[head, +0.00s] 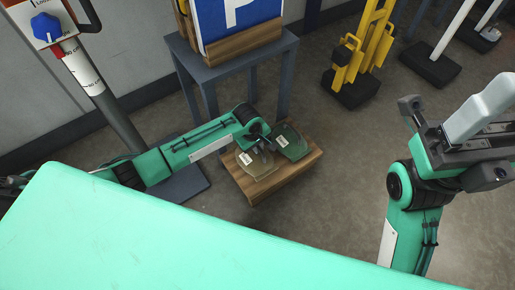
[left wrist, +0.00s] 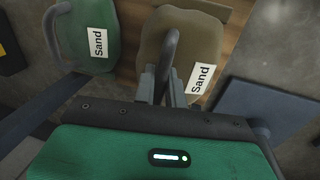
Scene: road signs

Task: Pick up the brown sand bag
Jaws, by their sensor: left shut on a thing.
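The brown sand bag (head: 256,164) lies on a low wooden stand and has a white "Sand" label. It also shows in the left wrist view (left wrist: 196,40), with its loop handle upright. My left gripper (head: 263,140) reaches down over it and is shut on the handle (left wrist: 168,65). The bag appears to rest on the stand. A green sand bag (head: 290,142) lies beside it, and it shows at the upper left in the left wrist view (left wrist: 92,35). My right gripper (head: 446,120) is raised at the right, away from the bags; its jaw opening is unclear.
The wooden stand (head: 268,190) sits before a grey table (head: 228,65) carrying a blue sign (head: 235,18). A post with a blue knob (head: 46,27) stands at the left on a dark base (head: 183,184). A yellow stand (head: 365,50) is at the back right.

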